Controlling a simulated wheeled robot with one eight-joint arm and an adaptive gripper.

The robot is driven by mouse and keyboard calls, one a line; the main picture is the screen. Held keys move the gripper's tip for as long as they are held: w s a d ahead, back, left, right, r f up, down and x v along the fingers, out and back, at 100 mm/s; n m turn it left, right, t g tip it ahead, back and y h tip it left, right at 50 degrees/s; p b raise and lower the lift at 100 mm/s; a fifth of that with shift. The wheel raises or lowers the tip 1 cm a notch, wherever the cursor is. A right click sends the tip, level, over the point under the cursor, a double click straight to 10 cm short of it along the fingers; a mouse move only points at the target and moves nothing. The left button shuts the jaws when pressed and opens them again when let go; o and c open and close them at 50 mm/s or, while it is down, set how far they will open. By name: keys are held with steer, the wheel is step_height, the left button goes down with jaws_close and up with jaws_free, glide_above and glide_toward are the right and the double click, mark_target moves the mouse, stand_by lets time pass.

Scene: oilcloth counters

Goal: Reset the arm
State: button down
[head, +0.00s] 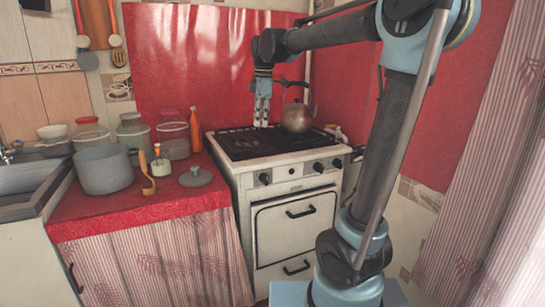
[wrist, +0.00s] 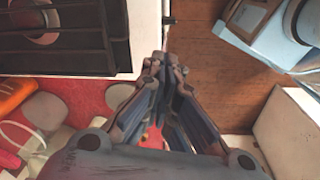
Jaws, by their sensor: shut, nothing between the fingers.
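My gripper (head: 262,120) hangs above the back of the stove top in the head view, pointing down, just left of the kettle (head: 297,117). Its fingers are shut with nothing between them. In the wrist view the closed fingers (wrist: 175,62) fill the middle. My arm reaches in from the right and arches over the stove (head: 275,142). Any gap between the fingertips and the stove top is hard to judge.
Left of the stove, a red counter (head: 130,208) holds a grey pot (head: 103,170), a lid (head: 196,177), a wooden ladle (head: 147,175), jars and an orange bottle (head: 195,130). A sink (head: 30,180) is at far left. A red-covered wall (head: 205,60) stands behind.

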steer(key=s+d+f+m+t, duration=0.1)
steer(key=s+d+f+m, duration=1.9)
steer(key=s+d+f, duration=0.3)
step_height(320, 180, down, 4)
steer(key=shift+s+r+t+h, duration=0.1)
steer(key=shift+s+t+h, duration=0.25)
steer(key=shift+s, duration=0.7)
